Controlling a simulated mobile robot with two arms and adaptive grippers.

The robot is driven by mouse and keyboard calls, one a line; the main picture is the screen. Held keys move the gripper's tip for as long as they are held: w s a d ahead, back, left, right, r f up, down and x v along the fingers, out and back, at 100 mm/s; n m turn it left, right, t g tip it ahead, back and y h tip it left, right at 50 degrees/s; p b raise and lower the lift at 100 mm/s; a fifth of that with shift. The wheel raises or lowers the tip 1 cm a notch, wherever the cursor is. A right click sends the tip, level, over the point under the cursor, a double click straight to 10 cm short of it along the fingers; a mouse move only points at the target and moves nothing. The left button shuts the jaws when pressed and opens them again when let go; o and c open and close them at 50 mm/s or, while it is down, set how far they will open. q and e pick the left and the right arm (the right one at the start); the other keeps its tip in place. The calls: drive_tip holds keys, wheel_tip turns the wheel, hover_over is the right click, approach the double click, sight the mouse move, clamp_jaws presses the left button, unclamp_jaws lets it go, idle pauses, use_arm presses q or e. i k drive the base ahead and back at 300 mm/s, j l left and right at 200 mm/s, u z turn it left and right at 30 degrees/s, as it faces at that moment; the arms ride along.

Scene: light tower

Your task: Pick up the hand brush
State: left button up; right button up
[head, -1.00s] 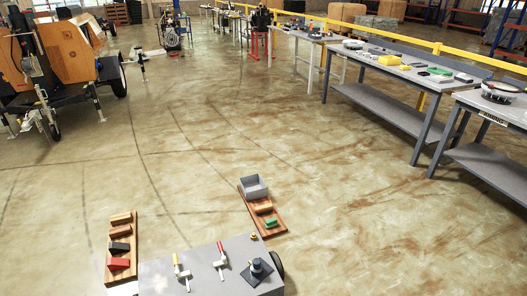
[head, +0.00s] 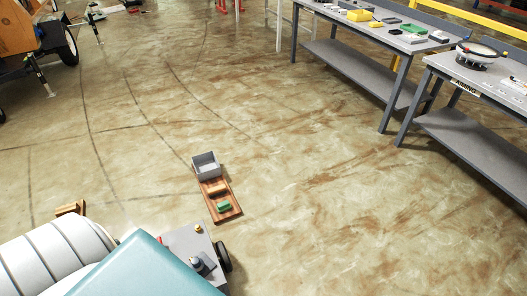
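I cannot make out a hand brush for certain in the head view. A small wooden-coloured piece (head: 217,187) and a green piece (head: 224,206) lie on a wooden board (head: 229,214) at the centre left, too small to identify. A grey open box (head: 205,167) sits at the board's far end. A grey cart top (head: 178,239) at the bottom carries a dark knobbed item (head: 197,264). My white and teal arm comes in from the lower left and hides most of the cart. Neither gripper is in view.
Grey workbenches stand at the upper right, one with a yellow item (head: 359,15), another with a round device (head: 477,53). A wheeled trailer (head: 25,35) is at the upper left. A second wooden board (head: 70,208) is mostly hidden. The floor between is clear.

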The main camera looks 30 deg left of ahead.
sight(220, 190)
drive_tip(key=i+l+z, duration=0.1)
drive_tip(key=i+z, duration=0.2)
drive_tip(key=i, duration=0.65)
drive_tip(key=i+j+u, duration=0.15)
drive_tip(key=i+u, duration=1.05)
drive_tip(key=i+l+u, duration=0.2)
drive_tip(key=u, duration=0.15)
drive_tip(key=i+l, duration=0.05)
drive_tip(key=i, duration=0.05)
